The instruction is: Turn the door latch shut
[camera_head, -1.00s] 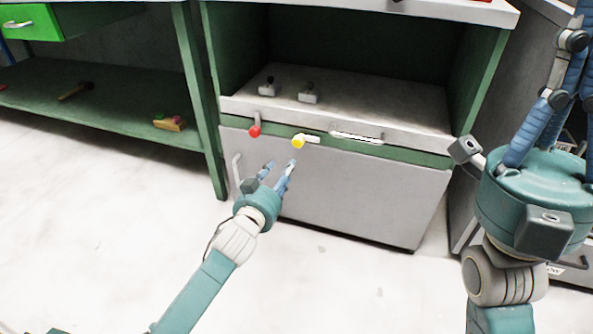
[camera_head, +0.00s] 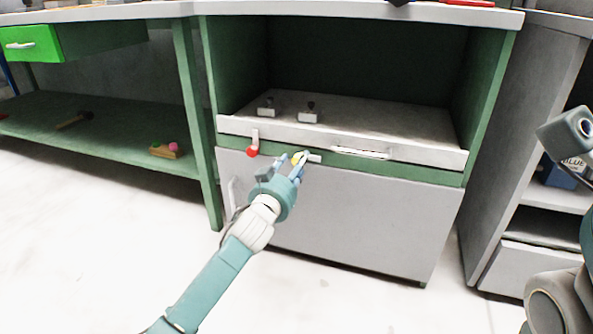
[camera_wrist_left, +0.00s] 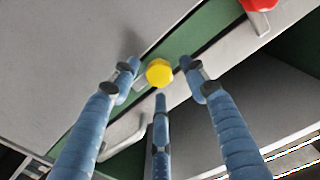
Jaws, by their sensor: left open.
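The door latch is a yellow knob (camera_head: 297,158) on a short light lever (camera_head: 314,158), on the green strip above the grey door (camera_head: 340,215). The lever lies about level, pointing right from the knob. My left gripper (camera_head: 293,162) is open in front of the knob, its fingers partly covering it. In the left wrist view the yellow knob (camera_wrist_left: 159,73) lies between the spread fingers of my left gripper (camera_wrist_left: 160,88), apart from them as far as I can tell. Only part of my right arm shows at the right edge; its fingers are out of view.
A red knob (camera_head: 252,152) on an upright lever is left of the latch. A drawer handle (camera_head: 362,153) is to its right, and a door handle (camera_head: 231,195) at the door's left. A green bench shelf (camera_head: 110,125) stands left. The floor in front is clear.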

